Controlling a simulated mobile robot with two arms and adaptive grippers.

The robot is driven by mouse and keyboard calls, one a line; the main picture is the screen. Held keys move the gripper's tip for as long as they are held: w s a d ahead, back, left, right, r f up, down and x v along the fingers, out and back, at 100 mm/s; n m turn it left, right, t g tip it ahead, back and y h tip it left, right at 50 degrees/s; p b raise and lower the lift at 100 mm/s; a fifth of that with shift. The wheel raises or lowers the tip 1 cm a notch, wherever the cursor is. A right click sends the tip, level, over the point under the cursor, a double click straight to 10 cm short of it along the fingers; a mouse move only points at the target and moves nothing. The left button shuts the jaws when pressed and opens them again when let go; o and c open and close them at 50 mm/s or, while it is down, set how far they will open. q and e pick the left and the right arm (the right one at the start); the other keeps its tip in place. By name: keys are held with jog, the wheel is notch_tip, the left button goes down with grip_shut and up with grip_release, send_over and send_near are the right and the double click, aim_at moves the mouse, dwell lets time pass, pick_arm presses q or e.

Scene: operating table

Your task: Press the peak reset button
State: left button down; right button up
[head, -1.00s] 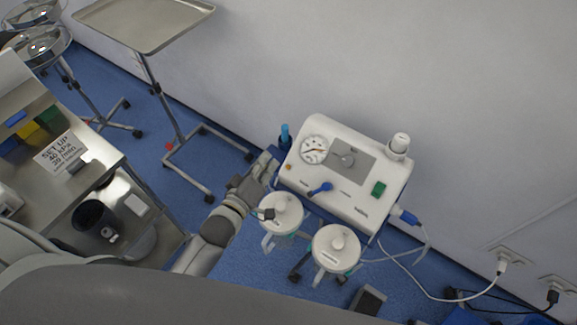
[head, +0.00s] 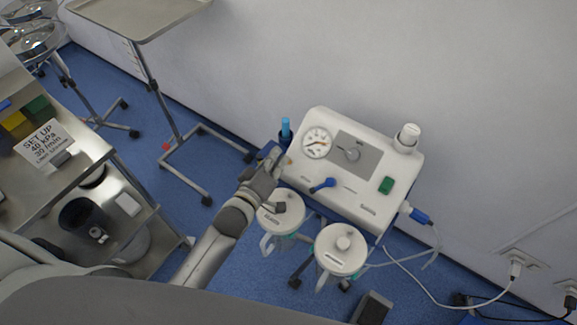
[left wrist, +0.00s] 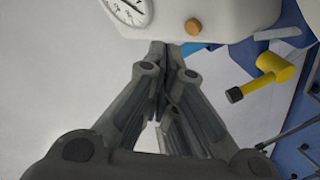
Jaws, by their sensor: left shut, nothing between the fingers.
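The white suction unit (head: 340,180) stands near the wall, with a round dial gauge (head: 317,143) and grey panel on its sloped top. A small round orange-brown button, which I take as the peak reset button (left wrist: 193,27), sits on the unit's side below the gauge in the left wrist view. It shows small in the head view (head: 289,160). My left gripper (head: 276,158) is shut and empty beside the unit's left front corner. In the left wrist view, its closed fingertips (left wrist: 161,50) are close to the button, below and left of it. Contact cannot be told. My right gripper is not in view.
Two lidded canisters (head: 341,249) stand in front of the unit, one near my left wrist. The unit also has a blue lever (head: 323,185) and green switch (head: 387,186). A yellow fitting (left wrist: 272,68) shows in the left wrist view. A steel cart (head: 128,180) stands left.

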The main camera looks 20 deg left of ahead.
pick_arm(q)
jog(key=shift+w+d+f, duration=0.15)
jog(key=shift+w+f, duration=0.2)
jog(key=shift+f, duration=0.1)
jog(key=shift+f, duration=0.1)
dwell(1.1)
jog(key=shift+w+d+f+b, duration=0.1)
jog(key=shift+w+f+b, duration=0.15)
jog(key=shift+b, duration=0.05)
jog(key=shift+w+f, duration=0.2)
jog(key=shift+f, duration=0.15)
dwell(0.6)
dwell(0.4)
jog(key=shift+s+r+p, duration=0.5)
jog(key=shift+r+p, duration=0.2)
